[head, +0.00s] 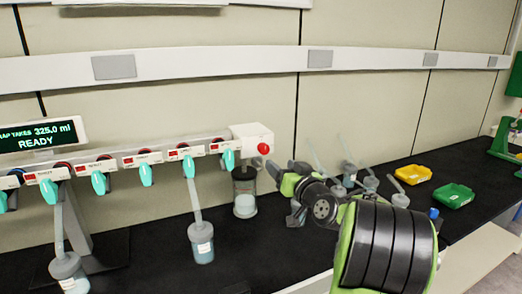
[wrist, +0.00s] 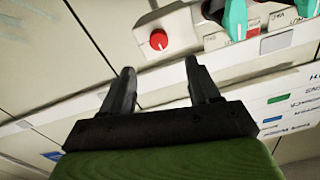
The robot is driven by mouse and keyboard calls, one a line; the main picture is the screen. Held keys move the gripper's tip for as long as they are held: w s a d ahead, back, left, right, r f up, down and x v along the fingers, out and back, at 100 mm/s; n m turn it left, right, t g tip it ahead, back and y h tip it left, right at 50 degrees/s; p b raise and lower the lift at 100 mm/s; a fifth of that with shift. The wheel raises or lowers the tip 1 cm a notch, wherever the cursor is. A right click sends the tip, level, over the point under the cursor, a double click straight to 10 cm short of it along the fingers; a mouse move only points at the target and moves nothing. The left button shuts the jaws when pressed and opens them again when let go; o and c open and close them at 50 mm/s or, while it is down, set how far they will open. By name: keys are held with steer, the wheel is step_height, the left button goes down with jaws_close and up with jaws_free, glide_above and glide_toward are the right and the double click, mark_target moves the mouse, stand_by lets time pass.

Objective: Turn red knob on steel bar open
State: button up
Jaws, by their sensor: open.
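The red knob (head: 263,148) sits on a white box (head: 252,134) at the right end of the steel bar (head: 120,160). In the wrist view the red knob (wrist: 158,39) shows on the white box (wrist: 168,32), beyond and between my fingertips. My gripper (wrist: 160,80) is open, with its two dark fingers apart and nothing between them. A gap shows between the fingertips and the knob. In the head view my arm reaches in from the lower right, and my gripper (head: 272,172) is just right of and below the knob.
Several teal valve handles (head: 145,175) line the bar. A flask (head: 201,242) hangs from one, and a clear canister (head: 244,192) stands under the white box. More flasks (head: 400,200), a yellow tray (head: 414,174) and a green tray (head: 453,195) are to the right.

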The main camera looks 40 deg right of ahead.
mark_target(266, 150)
steer(key=p+x, duration=0.2)
steer(key=x, duration=0.9)
steer(key=shift+w+d, duration=0.15)
steer(key=shift+d, duration=0.1)
steer(key=shift+c, duration=0.4)
steer(key=c, duration=1)
